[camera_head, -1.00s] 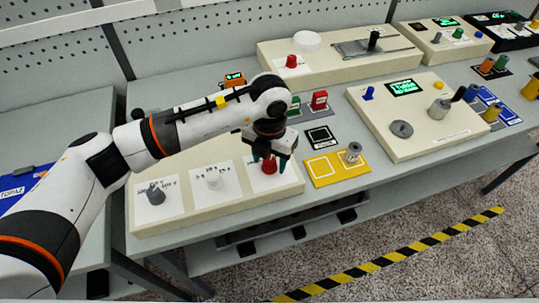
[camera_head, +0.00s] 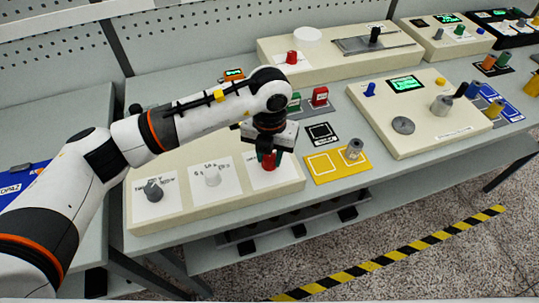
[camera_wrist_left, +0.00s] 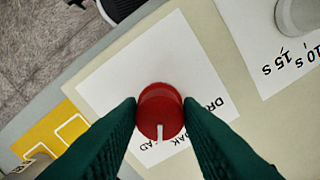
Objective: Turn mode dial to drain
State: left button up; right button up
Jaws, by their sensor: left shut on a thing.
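The red dial (camera_head: 268,162) stands on a white label plate (camera_head: 285,175) at the right end of the cream front panel. My left gripper (camera_head: 268,155) is over it, fingers pointing down. In the left wrist view the two green fingers (camera_wrist_left: 160,112) are shut on the red dial (camera_wrist_left: 158,97), one on each side. Its white pointer mark faces the bottom of that picture, near partly hidden lettering ending in "AD". Lettering "OAK" and "DR" shows upside down to the right of it; the fingers hide the rest. My right gripper is not in view.
A white knob (camera_head: 212,176) and a grey knob (camera_head: 153,191) stand to the left on the same panel. A yellow mat (camera_head: 325,170) with a metal piece (camera_head: 354,149) lies close on the right. Red and green blocks (camera_head: 320,96) stand behind.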

pick_arm(q)
jog(key=n+b, duration=0.2)
jog(key=n, duration=0.2)
jog(key=shift+n, duration=0.3)
jog(key=n+b, duration=0.2)
jog(key=n, duration=0.1)
jog(key=shift+n, duration=0.3)
jog(key=n+b, duration=0.1)
jog(key=n, duration=0.3)
jog(key=shift+r+n+b, duration=0.1)
jog(key=shift+n+b, duration=0.55)
jog(key=shift+n, duration=1.15)
jog(key=o, duration=1)
notch_tip(320, 180, up, 12)
jog(key=shift+b, duration=0.85)
